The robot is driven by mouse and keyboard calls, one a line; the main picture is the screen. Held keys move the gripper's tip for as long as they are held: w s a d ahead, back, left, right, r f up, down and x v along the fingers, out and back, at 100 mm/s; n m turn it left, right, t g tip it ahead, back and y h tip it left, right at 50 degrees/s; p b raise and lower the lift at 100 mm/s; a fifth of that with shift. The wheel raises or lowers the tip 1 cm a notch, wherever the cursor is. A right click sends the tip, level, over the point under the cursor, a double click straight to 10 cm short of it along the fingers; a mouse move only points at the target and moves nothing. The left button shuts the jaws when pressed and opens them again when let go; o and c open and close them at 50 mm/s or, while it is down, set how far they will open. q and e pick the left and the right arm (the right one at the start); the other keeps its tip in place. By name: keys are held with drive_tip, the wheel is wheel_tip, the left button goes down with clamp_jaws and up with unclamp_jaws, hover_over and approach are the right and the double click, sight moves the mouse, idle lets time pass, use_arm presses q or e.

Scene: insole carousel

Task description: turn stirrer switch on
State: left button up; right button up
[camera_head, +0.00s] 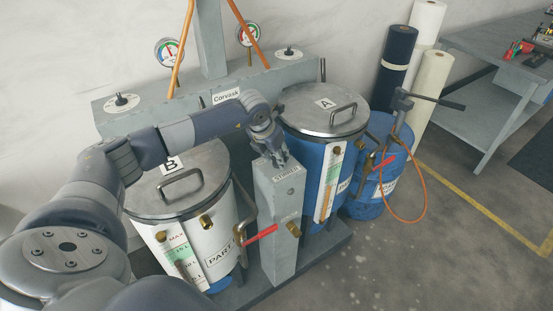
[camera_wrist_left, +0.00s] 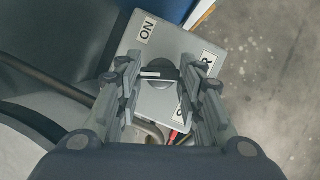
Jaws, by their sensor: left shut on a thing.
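The stirrer switch sits on top of a grey post (camera_head: 280,215) between the two drums. In the left wrist view its dark round knob (camera_wrist_left: 158,83) has a pale bar across it and lies between my fingers. An ON label (camera_wrist_left: 146,30) is on the same grey face. Another label, ending in R (camera_wrist_left: 208,63), is partly covered by a finger. My left gripper (camera_head: 275,153) reaches down onto the top of the post and is shut on the knob; it also shows in the left wrist view (camera_wrist_left: 162,78). The fingers hide part of the knob. My right gripper is not in view.
A white drum marked B (camera_head: 215,238) stands left of the post, and a blue drum marked A (camera_head: 305,157) right of it. Red-handled valves (camera_head: 262,234) stick out near the post. A blue barrel (camera_head: 370,195) with a hand pump and a grey bench (camera_head: 490,45) are farther right.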

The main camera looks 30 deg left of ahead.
use_arm(q)
drive_tip(key=m+b, duration=0.1)
drive_tip(key=m, duration=0.1)
drive_tip(key=m+h+b, duration=0.1)
drive_tip(key=m+b, duration=0.1)
drive_tip(key=shift+w+a+f+h+b, duration=0.1)
drive_tip(key=shift+a+f+h+b, duration=0.1)
drive_tip(key=shift+h+b, duration=0.1)
drive_tip(key=m+g+h+b, duration=0.1)
drive_tip(key=m, duration=0.2)
drive_tip(key=shift+w+r+m+b, duration=0.1)
drive_tip(key=shift+r+m+b, duration=0.05)
drive_tip(key=shift+m+b, duration=0.25)
drive_tip(key=shift+a+m+g+h+b, duration=0.1)
drive_tip(key=shift+m+g+h+b, duration=0.25)
drive_tip(key=shift+m, duration=0.75)
drive_tip(key=shift+r, duration=0.1)
drive_tip(key=o, duration=1.1)
drive_tip(key=shift+c, duration=0.2)
